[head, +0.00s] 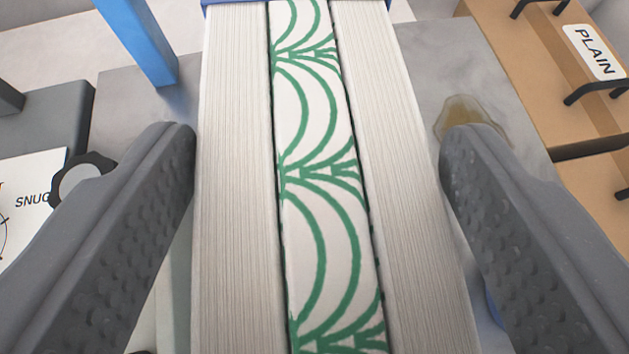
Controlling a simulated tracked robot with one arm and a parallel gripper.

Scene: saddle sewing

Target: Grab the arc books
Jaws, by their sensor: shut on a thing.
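The arc books fill the middle of the head view as two thick cream page blocks, left (237,180) and right (405,180). Between them runs a white strip with green arcs (312,115). My gripper (320,140) has one dark grey, studded finger on each side of the books and is shut on them. The right finger looks close to the right block; its contact face is not clearly seen. The near end of the books runs out of the picture.
A blue post (140,40) stands at upper left. A black knob (85,178) and a SNUG sign (30,205) are at left. Wooden drawers (545,60) with a PLAIN label stand at right. A brown stain (470,115) marks the grey surface (455,60).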

